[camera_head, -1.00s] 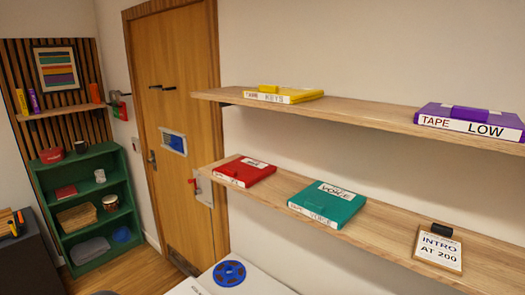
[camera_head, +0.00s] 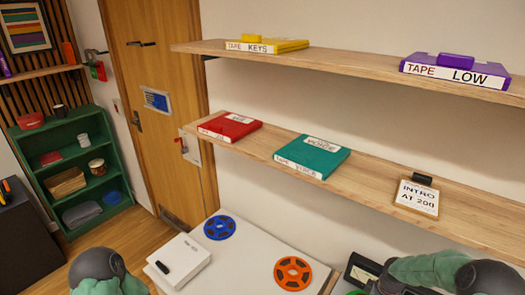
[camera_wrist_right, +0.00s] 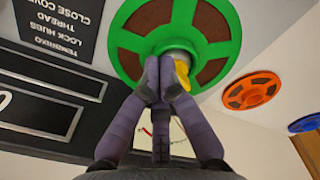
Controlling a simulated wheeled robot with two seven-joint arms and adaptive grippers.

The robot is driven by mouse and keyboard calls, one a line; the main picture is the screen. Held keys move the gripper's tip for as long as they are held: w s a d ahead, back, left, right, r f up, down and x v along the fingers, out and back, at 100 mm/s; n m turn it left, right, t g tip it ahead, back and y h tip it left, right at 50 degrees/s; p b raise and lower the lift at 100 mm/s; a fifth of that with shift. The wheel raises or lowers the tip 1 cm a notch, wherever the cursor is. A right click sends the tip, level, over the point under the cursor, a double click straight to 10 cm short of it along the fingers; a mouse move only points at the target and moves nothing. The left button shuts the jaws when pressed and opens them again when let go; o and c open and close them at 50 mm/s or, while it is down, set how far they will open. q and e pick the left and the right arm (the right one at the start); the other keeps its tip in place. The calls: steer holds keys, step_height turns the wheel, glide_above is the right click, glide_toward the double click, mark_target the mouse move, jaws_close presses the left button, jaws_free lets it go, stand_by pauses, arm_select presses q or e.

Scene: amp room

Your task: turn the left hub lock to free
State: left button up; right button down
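In the right wrist view a green reel (camera_wrist_right: 128,42) with brown windows sits on a dark machine. At its centre is a pale hub with a yellow hub lock (camera_wrist_right: 183,82), partly hidden behind my fingers. My right gripper (camera_wrist_right: 165,76) is at this hub with its two fingertips together, touching or very close to the lock. I cannot tell whether part of the lock is between them. In the head view the machine (camera_head: 363,270) shows at the bottom edge, mostly hidden by my right arm. My left arm shows at lower left, but its gripper is out of view.
An orange reel (camera_head: 293,272), a blue reel (camera_head: 219,228) and a white box (camera_head: 184,262) lie on the white table. A shelf above holds a red tape box (camera_head: 230,126), a teal tape box (camera_head: 312,156) and a sign (camera_head: 417,197) reading "INTRO AT 200".

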steer(key=shift+w+d, duration=0.2)
steer(key=shift+w, duration=0.1)
steer(key=shift+s, duration=0.1)
steer(key=shift+s+d, duration=0.15)
steer(key=shift+s, duration=0.15)
steer(key=shift+r, duration=0.1)
step_height(320, 180, up, 6)
steer(key=p, duration=0.3)
steer(key=shift+s+p, duration=0.1)
steer(key=shift+p, duration=0.2)
steer(key=shift+f, duration=0.2)
